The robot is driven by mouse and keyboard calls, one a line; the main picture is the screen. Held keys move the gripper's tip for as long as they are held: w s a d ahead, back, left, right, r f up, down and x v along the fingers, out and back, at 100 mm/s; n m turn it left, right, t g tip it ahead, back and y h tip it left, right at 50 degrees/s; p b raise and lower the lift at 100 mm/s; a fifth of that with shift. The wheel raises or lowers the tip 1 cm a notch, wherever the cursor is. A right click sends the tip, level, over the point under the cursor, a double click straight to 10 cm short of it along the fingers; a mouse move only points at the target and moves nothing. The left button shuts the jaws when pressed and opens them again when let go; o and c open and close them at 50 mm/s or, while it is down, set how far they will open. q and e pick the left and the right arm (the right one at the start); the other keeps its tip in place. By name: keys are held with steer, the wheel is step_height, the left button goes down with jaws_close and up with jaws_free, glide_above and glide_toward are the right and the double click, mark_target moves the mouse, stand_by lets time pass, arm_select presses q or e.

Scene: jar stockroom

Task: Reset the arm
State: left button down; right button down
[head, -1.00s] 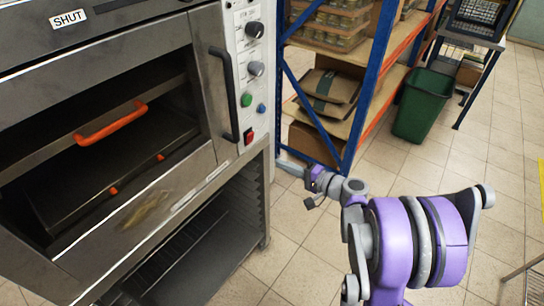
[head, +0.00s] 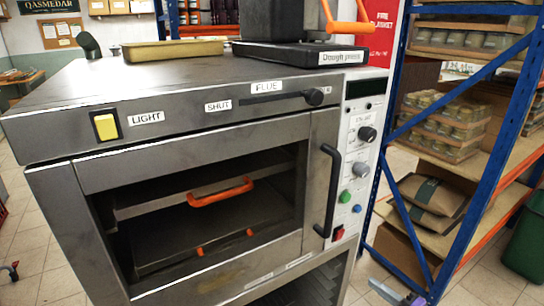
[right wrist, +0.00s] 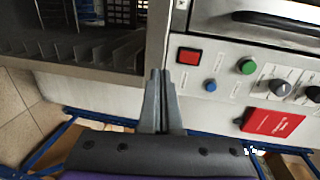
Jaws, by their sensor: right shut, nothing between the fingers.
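My right gripper (head: 378,286) shows at the bottom edge of the head view, right of the oven's lower front corner. In the right wrist view its two grey fingers (right wrist: 161,85) are together, with nothing between them. They are in front of the oven's lower edge, beside the red switch on the control panel (right wrist: 215,80). I cannot tell if they touch it. Most of my right arm is out of the head view. My left gripper is not in view.
The steel oven (head: 180,135) fills the middle, with an orange handle (head: 220,193) inside. A dough press (head: 300,55) and a yellowish tray (head: 173,50) are on top. A blue-orange rack (head: 480,180) with jars stands at right, a green bin (head: 527,240) beyond.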

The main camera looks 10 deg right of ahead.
steer(key=s+a+r+n+g+p, duration=0.1)
steer(key=s+a+n+g+p, duration=0.15)
steer(key=a, duration=0.45)
steer(key=s+a+r+n+g+p, duration=0.1)
steer(key=s+a+n+g+p, duration=0.2)
steer(key=a, duration=0.4)
steer(key=s+a+r+n+g+h+p, duration=0.1)
steer(key=s+r+n+g+h+p, duration=0.1)
steer(key=s, duration=0.5)
steer(key=s+a+r+n+g+h+p, duration=0.2)
steer(key=s+n+h+p, duration=0.1)
steer(key=s, duration=0.4)
steer(key=n+h, duration=0.1)
steer(key=n, duration=0.1)
steer(key=shift+r+n+h+p, duration=0.3)
steer(key=shift+r+n+p, duration=0.05)
steer(key=shift+s, duration=0.1)
